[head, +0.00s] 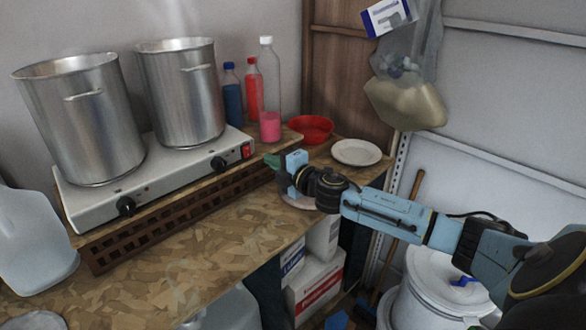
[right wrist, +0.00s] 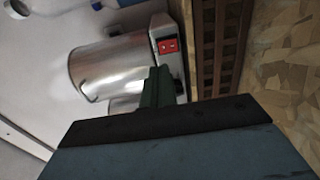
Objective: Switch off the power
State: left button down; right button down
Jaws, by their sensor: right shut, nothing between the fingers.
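A white two-burner hot plate (head: 150,178) stands on the wooden bench with two steaming metal pots (head: 82,120) on it. Its red power switch (head: 247,151) is at the right end of the front face, beside a black knob (head: 218,164). The switch also shows in the right wrist view (right wrist: 168,46), just beyond my fingers. My right gripper (head: 272,161) is shut and empty, its green fingertips a little right of the switch. In the right wrist view the fingertips (right wrist: 156,84) look close to the switch; I cannot tell whether they touch. My left gripper is not in view.
Bottles with blue, red and pink liquid (head: 269,95) stand behind the hot plate. A red bowl (head: 311,128) and a white plate (head: 356,152) lie to the right. A bag (head: 405,95) hangs above. A translucent jug (head: 32,240) is at left. The bench front is mostly clear.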

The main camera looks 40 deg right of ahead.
jog(key=shift+s+d+r+b, duration=0.1)
jog(key=shift+s+d+b, duration=0.1)
jog(key=shift+s, duration=1.3)
jog(key=shift+s+d+r+b, duration=0.1)
jog(key=shift+s+b, duration=0.1)
jog(key=shift+s, duration=1.25)
jog(key=shift+f, duration=0.1)
